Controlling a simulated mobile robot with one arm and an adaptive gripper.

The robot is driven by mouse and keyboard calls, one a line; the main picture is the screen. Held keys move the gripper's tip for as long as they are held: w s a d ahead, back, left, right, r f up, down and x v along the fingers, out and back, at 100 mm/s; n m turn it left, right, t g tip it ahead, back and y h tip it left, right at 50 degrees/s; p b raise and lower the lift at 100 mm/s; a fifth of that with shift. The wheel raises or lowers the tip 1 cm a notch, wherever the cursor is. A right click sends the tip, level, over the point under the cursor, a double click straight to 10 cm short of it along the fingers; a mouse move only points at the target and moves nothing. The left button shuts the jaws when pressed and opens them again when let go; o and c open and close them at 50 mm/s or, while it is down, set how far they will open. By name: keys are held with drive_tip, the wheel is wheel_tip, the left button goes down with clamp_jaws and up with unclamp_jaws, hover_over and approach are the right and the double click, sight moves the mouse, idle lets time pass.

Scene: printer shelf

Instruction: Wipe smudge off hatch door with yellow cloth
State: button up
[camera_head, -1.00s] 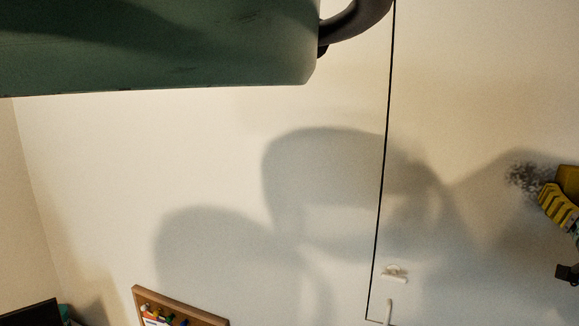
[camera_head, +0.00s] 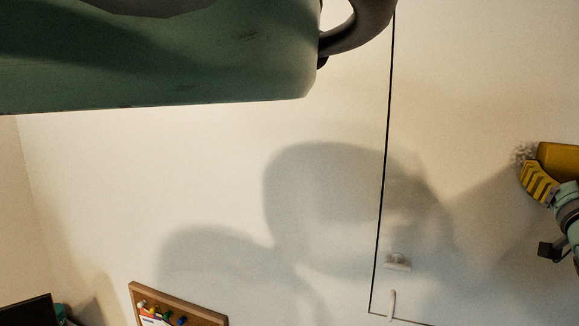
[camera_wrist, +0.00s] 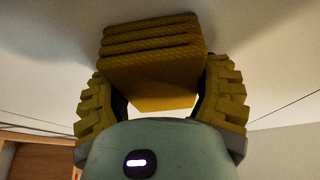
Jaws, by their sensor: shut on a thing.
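The hatch door (camera_head: 455,110) is a pale panel in the wall, with a dark seam down its left side in the head view. A grey speckled smudge (camera_head: 523,153) shows on it at the right. The folded yellow cloth (camera_head: 560,156) is at the smudge's right edge and may hide part of it. My gripper (camera_head: 540,182), with ribbed yellow fingers, is shut on the cloth. In the wrist view the cloth (camera_wrist: 152,60) sits between both fingers, its far edge close to the pale surface. I cannot tell for certain whether it touches. The smudge is not visible there.
A wood-framed board with pins (camera_head: 180,308) is at the bottom. A green rounded body (camera_head: 200,60) fills the upper left. The door's middle is clear.

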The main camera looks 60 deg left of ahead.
sight(511, 161)
drive_tip(key=shift+s+a+b, duration=1)
drive_tip(key=shift+a+b, duration=0.25)
drive_tip(key=shift+b, duration=0.45)
drive_tip(key=a+b, duration=0.1)
drive_tip(key=s+b, duration=0.1)
drive_tip(key=a+b, duration=0.1)
drive_tip(key=shift+s+a+f+b, duration=0.2)
drive_tip(key=shift+s+a+b, duration=0.05)
drive_tip(key=shift+a+b, duration=0.1)
drive_tip(key=shift+s+a+r+b, duration=0.15)
drive_tip(key=shift+s+a+b, duration=0.05)
drive_tip(key=shift+a+b, duration=0.1)
